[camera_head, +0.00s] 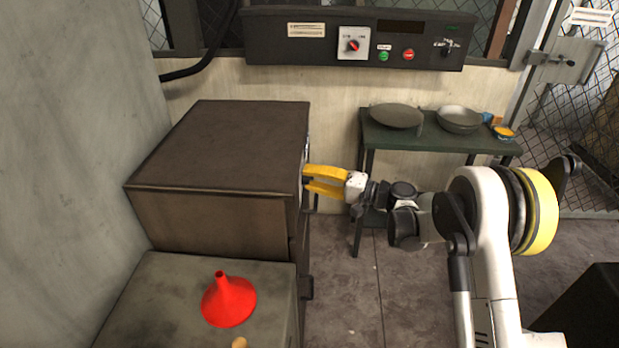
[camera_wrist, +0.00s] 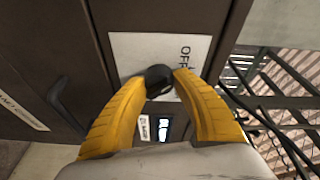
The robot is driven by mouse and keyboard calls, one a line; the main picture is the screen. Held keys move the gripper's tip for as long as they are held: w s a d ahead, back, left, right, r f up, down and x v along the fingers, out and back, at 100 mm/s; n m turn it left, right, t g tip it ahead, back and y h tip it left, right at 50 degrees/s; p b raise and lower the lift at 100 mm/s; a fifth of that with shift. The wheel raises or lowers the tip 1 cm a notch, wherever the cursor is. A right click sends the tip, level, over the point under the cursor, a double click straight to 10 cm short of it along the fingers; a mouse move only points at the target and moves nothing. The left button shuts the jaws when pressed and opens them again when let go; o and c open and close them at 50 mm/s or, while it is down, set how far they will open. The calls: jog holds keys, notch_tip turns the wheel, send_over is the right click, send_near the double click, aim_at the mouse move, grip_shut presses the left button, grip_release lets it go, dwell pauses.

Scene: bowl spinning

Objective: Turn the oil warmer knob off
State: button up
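The oil warmer is the brown metal cabinet (camera_head: 230,140) at the left in the head view. Its black knob (camera_wrist: 159,79) sits on a white plate (camera_wrist: 135,52) marked "OFF" in the wrist view. The lettering reads sideways, to the upper right of the knob. My gripper (camera_head: 305,180) reaches the cabinet's right side with its yellow fingers. In the wrist view, my gripper (camera_wrist: 161,78) has one fingertip on each side of the knob, appearing to touch it. The fingers partly cover the knob, and its pointer direction is unclear. The knob is hidden in the head view.
A small lit display (camera_wrist: 163,129) lies below the knob, between the fingers. A black handle (camera_wrist: 72,108) is on the cabinet to the left. A red funnel (camera_head: 229,299) stands on a lower cabinet. A green table (camera_head: 440,142) with pans stands behind my arm.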

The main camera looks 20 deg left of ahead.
jog(key=shift+o, duration=0.5)
jog(key=d, duration=1.2)
jog(key=shift+s, duration=0.4)
jog(key=shift+r, duration=0.1)
jog(key=s+d+r+m+t+h, duration=0.2)
jog(key=s+d+r+t+h, duration=0.1)
jog(key=s+d+r+h, duration=0.55)
jog(key=s+d+f+t+h, duration=0.1)
jog(key=s+d+h, duration=0.8)
jog(key=s+d, duration=1.1)
jog(key=shift+s+d+f+t, duration=0.15)
jog(key=shift+s+d+t, duration=0.1)
jog(key=shift+s+t, duration=0.55)
